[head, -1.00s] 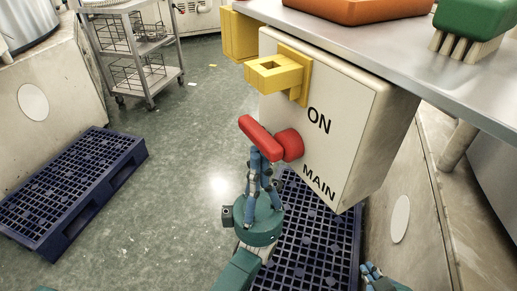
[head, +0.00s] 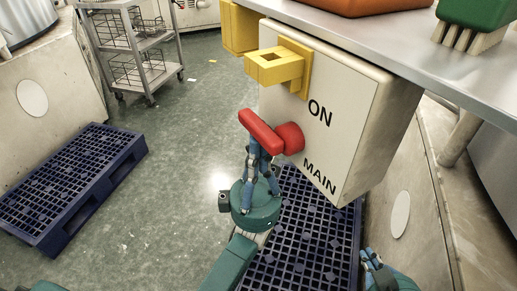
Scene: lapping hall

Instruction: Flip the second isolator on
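A pale isolator box (head: 345,130) hangs below the bench edge, with "ON" and "MAIN" on its front. Its red handle (head: 262,131) sits on a round red hub (head: 290,138), between the two words; the bar slants from upper left to lower right. A yellow bracket (head: 276,67) juts out above the handle. My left gripper (head: 258,152) is just under the handle, fingers pointing up. Its fingertips are partly hidden by the bar, so grip and contact are unclear. My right gripper (head: 372,262) is low at the bottom right, partly cut off, its fingers unclear.
A metal bench (head: 400,48) above carries an orange tray (head: 360,5) and a green brush (head: 475,20). Another yellow part (head: 238,32) shows left of the box. Blue pallets lie below (head: 315,240) and at left (head: 75,180). A wire-basket trolley (head: 135,50) stands behind; floor between is clear.

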